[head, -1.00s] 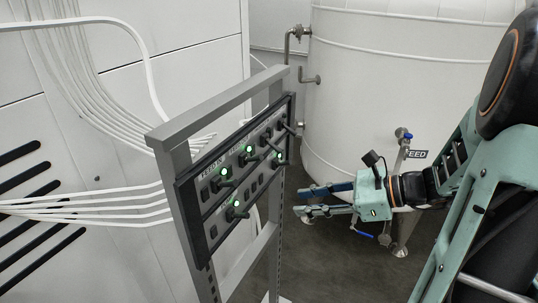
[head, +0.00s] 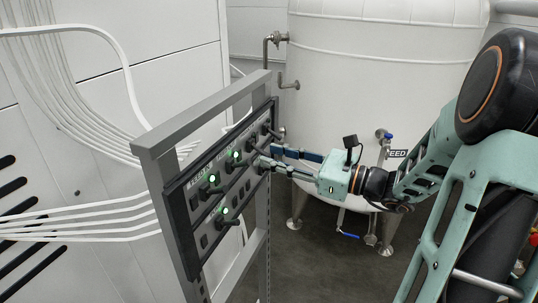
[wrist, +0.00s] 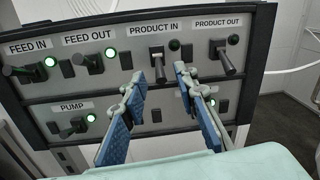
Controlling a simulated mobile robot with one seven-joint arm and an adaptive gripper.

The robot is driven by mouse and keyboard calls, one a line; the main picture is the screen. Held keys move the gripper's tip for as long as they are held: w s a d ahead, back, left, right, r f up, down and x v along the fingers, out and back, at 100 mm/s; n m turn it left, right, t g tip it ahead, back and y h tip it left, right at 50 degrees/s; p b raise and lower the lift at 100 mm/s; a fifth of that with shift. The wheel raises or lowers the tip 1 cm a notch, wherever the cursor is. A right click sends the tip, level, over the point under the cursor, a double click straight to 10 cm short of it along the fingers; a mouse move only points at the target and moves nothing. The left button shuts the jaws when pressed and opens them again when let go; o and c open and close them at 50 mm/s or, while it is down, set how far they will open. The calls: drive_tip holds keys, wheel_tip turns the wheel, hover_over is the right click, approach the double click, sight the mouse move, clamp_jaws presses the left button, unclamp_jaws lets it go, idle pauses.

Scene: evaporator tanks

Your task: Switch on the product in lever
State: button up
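The PRODUCT IN lever (wrist: 159,66) is a black handle under its label in the upper row of the control panel, pointing downward. The round light beside it (wrist: 174,45) is dark green and unlit. My gripper (wrist: 160,80) is open, with a blue-padded finger on either side of the lever's lower end. I cannot tell whether either finger touches it. In the head view my gripper (head: 268,159) reaches the panel's right part from the right and hides some of its controls.
FEED IN lever (wrist: 22,70) and FEED OUT lever (wrist: 88,61) have lit green lights, as does PUMP lever (wrist: 72,129). PRODUCT OUT lever (wrist: 225,60) points down, right of my fingers, its light dark. A grey frame (head: 158,160) carries the panel. A white tank (head: 370,80) stands behind.

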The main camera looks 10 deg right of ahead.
sight(260, 151)
drive_tip(key=shift+x, duration=1.05)
clamp_jaws()
drive_tip(key=shift+r, duration=0.1)
